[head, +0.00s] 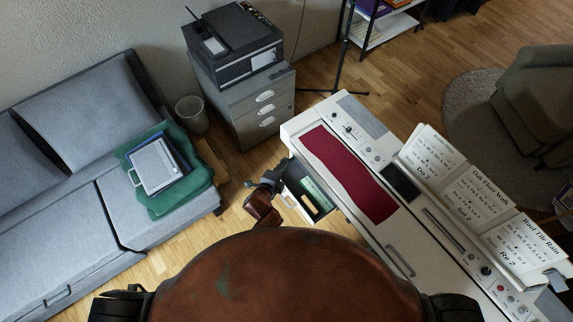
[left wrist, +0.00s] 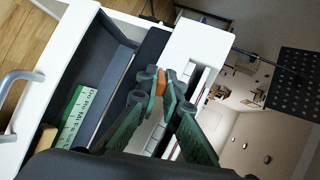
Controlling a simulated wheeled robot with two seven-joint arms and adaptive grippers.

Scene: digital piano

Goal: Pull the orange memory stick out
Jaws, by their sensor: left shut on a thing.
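The orange memory stick (left wrist: 161,82) shows in the left wrist view as a small orange piece between the green fingertips of my left gripper (left wrist: 164,88). The gripper is shut on it. The stick is in front of the white end of the piano (left wrist: 199,44); I cannot tell whether it still sits in a socket. Most of the stick is hidden by the fingers. In the head view my left gripper (head: 272,178) is at the near left side of the piano (head: 300,124), and the stick cannot be made out there. My right gripper is not in view.
An open drawer (head: 294,178) is beside my left gripper, with a green-and-white item (left wrist: 78,118) inside. Song sheets (head: 476,196) and a red cloth (head: 348,172) lie on the piano. A printer (head: 236,50) stands on a grey cabinet behind. A sofa (head: 60,235) is at left.

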